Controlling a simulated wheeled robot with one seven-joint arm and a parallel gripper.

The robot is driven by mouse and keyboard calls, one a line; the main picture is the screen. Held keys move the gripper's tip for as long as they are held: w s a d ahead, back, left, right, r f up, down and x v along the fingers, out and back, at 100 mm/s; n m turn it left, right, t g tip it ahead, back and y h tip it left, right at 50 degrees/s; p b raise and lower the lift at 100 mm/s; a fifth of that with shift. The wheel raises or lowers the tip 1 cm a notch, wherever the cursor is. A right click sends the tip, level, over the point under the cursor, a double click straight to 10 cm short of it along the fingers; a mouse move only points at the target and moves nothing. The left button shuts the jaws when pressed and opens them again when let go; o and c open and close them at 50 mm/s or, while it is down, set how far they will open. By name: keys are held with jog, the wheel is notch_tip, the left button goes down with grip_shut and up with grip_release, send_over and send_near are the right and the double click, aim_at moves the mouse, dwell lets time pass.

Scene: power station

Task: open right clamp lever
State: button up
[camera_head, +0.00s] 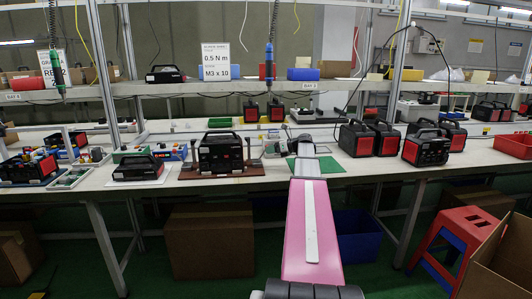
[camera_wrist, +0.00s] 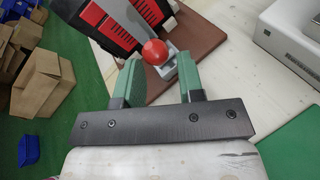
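A black and red power station (camera_head: 220,153) stands upright on a brown board (camera_head: 254,171) on the workbench. Its lower part also shows in the wrist view (camera_wrist: 104,22). The right clamp lever has a red ball knob (camera_wrist: 155,52) on a grey metal clamp (camera_wrist: 168,73), beside the power station on the board. My gripper (camera_wrist: 158,76) is open, with its green fingers on either side of the clamp and the knob just ahead between the tips. I see no clear contact. In the head view my gripper (camera_head: 275,147) is right of the power station; its fingertips are hard to make out.
Another power station (camera_head: 138,168) stands to the left, and several more (camera_head: 370,138) stand to the right. A green mat (camera_head: 326,164) lies under my arm. A white-grey box (camera_wrist: 290,35) is right of my gripper. Cardboard boxes (camera_wrist: 45,80) are on the floor.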

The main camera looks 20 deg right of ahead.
jog(key=v, duration=0.7)
jog(key=shift+s, duration=0.15)
jog(key=shift+d, duration=0.1)
